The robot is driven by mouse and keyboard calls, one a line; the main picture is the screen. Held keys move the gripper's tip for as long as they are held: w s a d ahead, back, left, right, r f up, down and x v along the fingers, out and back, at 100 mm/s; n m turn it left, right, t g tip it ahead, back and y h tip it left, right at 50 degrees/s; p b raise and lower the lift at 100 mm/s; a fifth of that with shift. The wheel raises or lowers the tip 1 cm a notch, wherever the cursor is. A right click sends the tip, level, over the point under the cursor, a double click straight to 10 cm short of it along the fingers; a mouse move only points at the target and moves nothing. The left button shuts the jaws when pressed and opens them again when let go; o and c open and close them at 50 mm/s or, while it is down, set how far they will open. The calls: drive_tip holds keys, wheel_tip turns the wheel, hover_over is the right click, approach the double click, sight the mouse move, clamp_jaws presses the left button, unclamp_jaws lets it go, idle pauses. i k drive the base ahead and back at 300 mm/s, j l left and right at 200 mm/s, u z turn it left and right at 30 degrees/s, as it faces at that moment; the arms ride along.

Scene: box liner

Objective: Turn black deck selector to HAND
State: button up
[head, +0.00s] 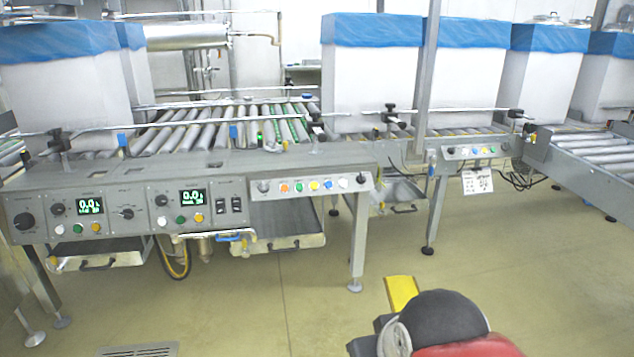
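The grey control panel (130,212) on the conveyor frame at left carries several black rotary knobs. A large black knob (24,221) is at its far left end. A smaller black knob (127,213) sits between the two green displays. A small dark knob (361,178) is at the right end of the sloped button strip (312,186). The labels are too small to read, so I cannot tell which knob is the deck selector or where it points. My arm, black and red with a yellow piece, is at bottom centre-right, apart from the panel. Its fingertips cannot be made out.
The roller conveyor (190,135) carries tall white boxes with blue liners (372,75). A support leg (358,240) and open trays (280,238) lie below the panel. A second button strip (470,151) is farther right. The floor (250,300) in front is clear.

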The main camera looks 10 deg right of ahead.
sight(361, 178)
drive_tip(key=i, duration=1.2)
drive_tip(key=l+z, duration=0.05)
